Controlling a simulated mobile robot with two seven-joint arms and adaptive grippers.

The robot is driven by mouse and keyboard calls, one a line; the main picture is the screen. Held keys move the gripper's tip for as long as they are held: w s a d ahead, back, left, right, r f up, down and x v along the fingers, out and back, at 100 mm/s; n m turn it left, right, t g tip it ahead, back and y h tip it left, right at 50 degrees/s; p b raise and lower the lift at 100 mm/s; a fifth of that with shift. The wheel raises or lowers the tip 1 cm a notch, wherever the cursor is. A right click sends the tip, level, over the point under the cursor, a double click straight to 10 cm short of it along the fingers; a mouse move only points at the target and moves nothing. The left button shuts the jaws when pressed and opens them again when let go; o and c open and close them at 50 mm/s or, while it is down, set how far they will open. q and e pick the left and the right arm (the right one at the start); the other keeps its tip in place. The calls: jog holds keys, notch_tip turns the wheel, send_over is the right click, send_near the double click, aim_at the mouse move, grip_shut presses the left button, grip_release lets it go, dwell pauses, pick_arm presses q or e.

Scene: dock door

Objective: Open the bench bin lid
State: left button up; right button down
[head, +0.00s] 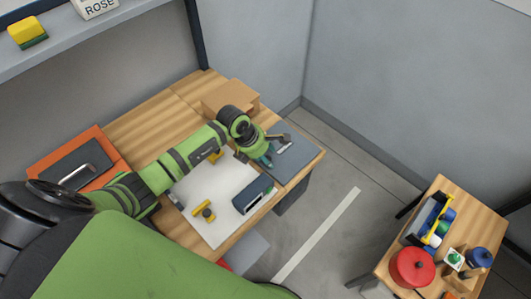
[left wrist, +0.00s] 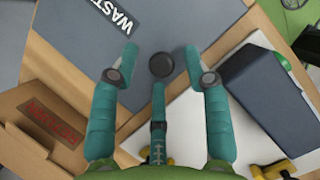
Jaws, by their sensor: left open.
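The bench bin lid (head: 303,155) is a flat blue-grey panel at the right end of the wooden bench. It looks closed, lying level with the bench top. In the left wrist view the lid (left wrist: 185,22) carries a dark label reading "WASTE" and a round black knob (left wrist: 161,65) near its edge. My left gripper (head: 264,152) is over the lid's near left part. Its teal fingers (left wrist: 150,75) are spread open, with the knob between and just beyond their tips; I see no contact. My right gripper is in neither view.
A cardboard box (head: 228,97) stands behind the gripper, and its red label shows in the left wrist view. A white mat (head: 222,230) holds a dark blue-grey case (head: 253,196) and yellow-handled items (head: 204,211). An orange box (head: 112,156) is at left. A small table (head: 470,225) stands right.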

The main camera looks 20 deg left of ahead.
aim_at(278, 153)
pick_arm(q)
grip_shut()
jog(key=shift+w+d+r+g+b, duration=0.1)
jog(key=shift+w+r+g+b, duration=0.25)
jog(key=shift+r, duration=0.35)
jog(key=r, duration=0.1)
jog(key=w+r+g+b, duration=0.1)
jog(key=r+g+y+b, duration=0.1)
jog(key=shift+w+d+r+g, duration=0.25)
jog(key=shift+w+d, duration=0.1)
jog(key=shift+w, duration=0.05)
jog(key=w+r+g+b, duration=0.1)
jog(key=b, duration=0.1)
jog(key=w+d+r+g+y+b, duration=0.1)
jog(key=b, duration=0.2)
jog(key=w+r+g+b, duration=0.1)
jog(key=r+b, duration=0.1)
jog(key=shift+d+n+b, duration=0.15)
jog(key=shift+n+b, duration=0.15)
jog(key=shift+b, duration=0.05)
jog(key=shift+r, duration=0.1)
